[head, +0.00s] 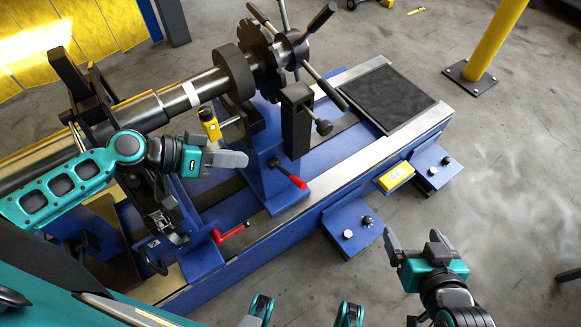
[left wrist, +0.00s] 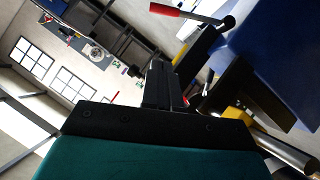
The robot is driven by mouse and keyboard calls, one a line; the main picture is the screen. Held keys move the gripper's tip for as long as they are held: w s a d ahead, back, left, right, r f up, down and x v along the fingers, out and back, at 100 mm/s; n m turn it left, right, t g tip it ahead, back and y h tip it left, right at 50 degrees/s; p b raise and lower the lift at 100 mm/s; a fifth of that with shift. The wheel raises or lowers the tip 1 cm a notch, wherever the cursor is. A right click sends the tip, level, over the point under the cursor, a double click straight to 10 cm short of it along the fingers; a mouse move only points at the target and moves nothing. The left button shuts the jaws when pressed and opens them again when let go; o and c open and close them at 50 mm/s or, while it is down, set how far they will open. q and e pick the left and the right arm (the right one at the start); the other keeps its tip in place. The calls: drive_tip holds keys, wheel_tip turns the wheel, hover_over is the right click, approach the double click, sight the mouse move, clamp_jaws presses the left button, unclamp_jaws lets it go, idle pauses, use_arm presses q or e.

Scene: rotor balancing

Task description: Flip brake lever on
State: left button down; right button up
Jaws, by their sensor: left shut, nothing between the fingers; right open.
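Two red-handled levers show on the blue balancing machine (head: 330,150). One lever (head: 288,174) is on the pedestal near the middle, its red handle slanting down to the right. I cannot tell which is the brake lever. My left gripper (head: 243,159) is shut and empty, above the machine bed and left of the middle lever, apart from it. In the left wrist view its fingers (left wrist: 160,85) are together, and a red-handled lever (left wrist: 180,12) shows beyond them. My right gripper (head: 414,240) is open and empty over the floor at right.
A shaft with a dark rotor (head: 258,55) and long spokes lies across the machine. A yellow sensor block (head: 210,124) and a black clamp post (head: 296,120) stand near the left gripper. A yellow box (head: 396,177) juts from the front side. A yellow pole (head: 494,40) stands behind right.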

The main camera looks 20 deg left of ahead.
drive_tip(key=shift+s+a, duration=0.1)
drive_tip(key=shift+s, duration=0.1)
use_arm(q)
hover_over(287, 174)
drive_tip(key=s+a, duration=0.2)
drive_tip(key=s, duration=0.1)
wheel_tip(287, 174, down, 5)
drive_tip(key=d+f, duration=0.1)
drive_tip(key=d+f+b, duration=0.1)
drive_tip(key=f, duration=0.1)
drive_tip(key=shift+d+f, duration=0.15)
drive_tip(key=shift+d, duration=0.1)
use_arm(e)
drive_tip(key=shift+f, duration=0.65)
use_arm(q)
drive_tip(key=shift+f, duration=0.1)
use_arm(e)
drive_tip(key=shift+f, duration=0.1)
